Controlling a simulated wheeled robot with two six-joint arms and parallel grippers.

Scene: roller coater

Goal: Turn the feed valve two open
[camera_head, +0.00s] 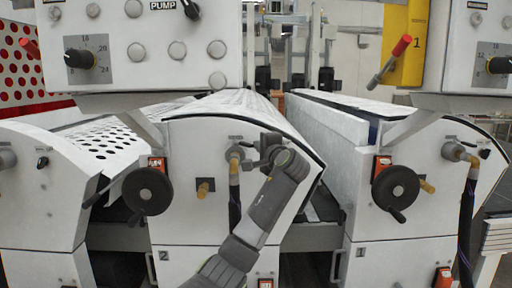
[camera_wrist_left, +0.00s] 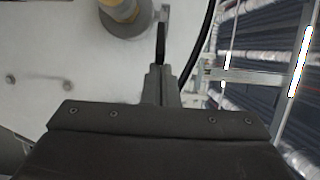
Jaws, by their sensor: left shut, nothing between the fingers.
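Feed valve two (camera_head: 236,153) is a grey round body with a brass pipe below it, on the front of the white unit marked 2. It also shows at the top edge of the left wrist view (camera_wrist_left: 125,12), partly cut off, with a thin grey lever (camera_wrist_left: 164,14) to its right. My left gripper (camera_wrist_left: 160,72) is shut and empty, its fingertips just below the lever. I cannot tell whether they touch it. In the head view my left wrist is just right of the valve and hides the gripper's fingers and the lever. My right gripper is not in view.
A black handwheel (camera_head: 148,190) stands out left of the valve, and a small brass fitting (camera_head: 203,188) lies between them. A matching unit marked 1 with its own handwheel (camera_head: 395,187) is at the right. The PUMP control box (camera_head: 140,45) overhangs the upper left.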

